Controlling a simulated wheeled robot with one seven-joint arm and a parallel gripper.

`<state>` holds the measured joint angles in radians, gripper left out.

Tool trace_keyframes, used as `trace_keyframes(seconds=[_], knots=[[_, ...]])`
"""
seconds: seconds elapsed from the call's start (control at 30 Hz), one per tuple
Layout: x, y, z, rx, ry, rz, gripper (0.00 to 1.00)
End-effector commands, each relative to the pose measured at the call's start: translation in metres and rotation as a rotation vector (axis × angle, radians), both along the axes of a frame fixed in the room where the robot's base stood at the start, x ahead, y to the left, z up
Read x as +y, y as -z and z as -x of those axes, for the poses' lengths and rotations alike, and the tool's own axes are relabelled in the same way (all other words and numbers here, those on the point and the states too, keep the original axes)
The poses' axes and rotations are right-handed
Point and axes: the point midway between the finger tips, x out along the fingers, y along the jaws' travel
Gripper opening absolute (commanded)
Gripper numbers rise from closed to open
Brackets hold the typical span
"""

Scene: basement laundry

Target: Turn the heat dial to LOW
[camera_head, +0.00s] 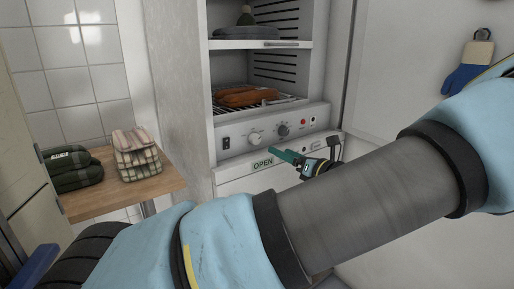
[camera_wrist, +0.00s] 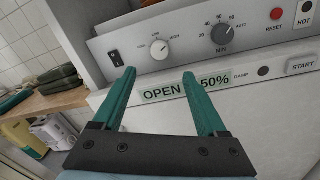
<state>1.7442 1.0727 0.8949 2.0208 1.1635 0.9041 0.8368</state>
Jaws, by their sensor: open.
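The heat dial is a pale round knob on the cabinet's control panel, left of a darker timer dial. It shows in the head view (camera_head: 254,137) and near the top in the wrist view (camera_wrist: 159,49). Small labels surround it, with LOW seemingly above it; I cannot tell clearly where its pointer stands. My gripper (camera_wrist: 159,73) has two green fingers, spread open and empty. In the wrist view the dial lies just beyond the gap between the fingertips. In the head view my gripper (camera_head: 277,153) is below and right of the dial, apart from it.
The dark timer dial (camera_wrist: 222,33), a red reset button (camera_wrist: 277,14) and a black switch (camera_wrist: 116,58) share the panel. An OPEN 50% label (camera_wrist: 187,88) sits below. Orange items (camera_head: 245,96) lie on the rack above. A wooden table (camera_head: 120,193) with folded cloths stands left.

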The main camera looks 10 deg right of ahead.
Motion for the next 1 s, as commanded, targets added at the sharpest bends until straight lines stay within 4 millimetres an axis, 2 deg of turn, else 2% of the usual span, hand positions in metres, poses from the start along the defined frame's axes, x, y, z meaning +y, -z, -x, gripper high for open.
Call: trace_keyframes(seconds=[0.17,0.4,0.6,0.8,1.0], knots=[[0.010,-0.002,-0.017,-0.002,-0.002,-0.003,0.75],[0.032,-0.001,-0.056,-0.002,-0.004,-0.002,0.75],[0.046,-0.001,-0.082,0.000,-0.003,0.000,0.75],[0.052,0.000,-0.092,0.000,-0.001,0.000,0.75],[0.052,0.000,-0.093,0.001,0.000,0.000,0.75]])
